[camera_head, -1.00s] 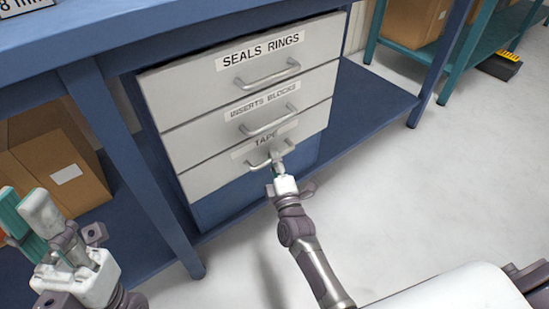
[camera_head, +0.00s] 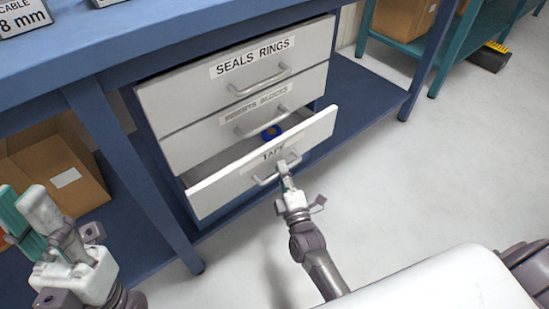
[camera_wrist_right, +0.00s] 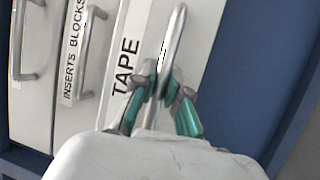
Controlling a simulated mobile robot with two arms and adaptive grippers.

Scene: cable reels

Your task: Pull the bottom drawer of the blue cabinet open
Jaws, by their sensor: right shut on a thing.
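The blue cabinet (camera_head: 187,181) holds three stacked light-grey drawers. The bottom drawer (camera_head: 225,193), labelled TAPE, stands partly open, pulled out toward me. A small blue round thing with a brown centre (camera_head: 271,132) shows inside it. My right gripper (camera_head: 285,170) is shut on the bottom drawer's metal handle (camera_head: 265,180). In the right wrist view, its teal-padded fingers (camera_wrist_right: 168,100) are around the handle (camera_wrist_right: 176,35) beside the TAPE label. My left gripper (camera_head: 25,215) is at the lower left, away from the drawers, its teal-padded fingers raised; their gap is unclear.
The SEALS RINGS drawer (camera_head: 180,100) and INSERTS BLOCKS drawer (camera_head: 195,146) above are closed. A blue bench leg (camera_head: 135,165) stands left of the drawers. A cardboard box (camera_head: 60,165) sits on the lower shelf at left. The pale floor (camera_head: 430,180) at right is clear.

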